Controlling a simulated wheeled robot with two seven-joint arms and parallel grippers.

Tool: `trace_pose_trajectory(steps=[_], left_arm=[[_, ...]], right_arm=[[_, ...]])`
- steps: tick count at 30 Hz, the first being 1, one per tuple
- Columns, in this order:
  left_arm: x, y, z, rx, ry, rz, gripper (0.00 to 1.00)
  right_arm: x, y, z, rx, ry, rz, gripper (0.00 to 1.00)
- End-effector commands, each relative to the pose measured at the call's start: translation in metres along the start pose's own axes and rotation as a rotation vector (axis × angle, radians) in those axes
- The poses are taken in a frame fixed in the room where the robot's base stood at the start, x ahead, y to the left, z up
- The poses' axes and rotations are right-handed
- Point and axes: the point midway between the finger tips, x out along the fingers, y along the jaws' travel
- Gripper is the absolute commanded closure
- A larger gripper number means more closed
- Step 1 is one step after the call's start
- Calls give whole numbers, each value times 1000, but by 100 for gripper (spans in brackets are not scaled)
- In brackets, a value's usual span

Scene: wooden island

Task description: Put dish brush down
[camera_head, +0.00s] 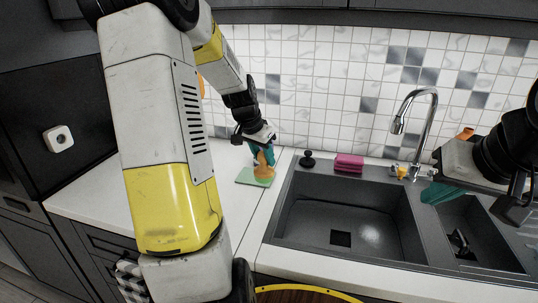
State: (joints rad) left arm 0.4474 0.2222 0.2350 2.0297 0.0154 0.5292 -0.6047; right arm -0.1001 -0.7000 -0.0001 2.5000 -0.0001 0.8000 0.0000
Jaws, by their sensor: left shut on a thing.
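The dish brush (263,163) looks tan-orange with some teal near its top. It stands roughly upright over a flat green pad (246,179) on the white counter, left of the sink. My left gripper (262,142) is shut on the brush's upper part from above and hides some of it. The brush's lower end appears at the pad; I cannot tell whether it touches. My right gripper (512,204) is at the right edge over the sink's right side, partly cut off; its jaw opening is unclear.
The dark sink (340,215) has a chrome faucet (431,115) behind it. A black stopper (308,159) and pink sponges (349,163) sit along its back edge. A teal item (437,193) lies near my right gripper.

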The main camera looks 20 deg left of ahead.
Motion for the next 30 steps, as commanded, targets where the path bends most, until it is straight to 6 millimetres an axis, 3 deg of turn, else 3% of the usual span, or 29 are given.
trace_pose_trajectory(steps=[3, 9, 17, 23, 30], left_arm=[[10, -29, -14, -2, 0, 0, 95], [20, -61, -30, -1, 1, 0, 95], [26, -77, -38, 0, 1, 0, 95], [55, -75, -24, 0, -2, 2, 95], [57, -75, -24, 1, 0, -1, 95]], right_arm=[[0, 0, 0, 0, 0, 0, 100], [0, 0, 0, 0, 0, 0, 100], [0, 0, 0, 0, 0, 0, 100], [0, 0, 0, 0, 0, 0, 100], [0, 0, 0, 0, 0, 0, 100]])
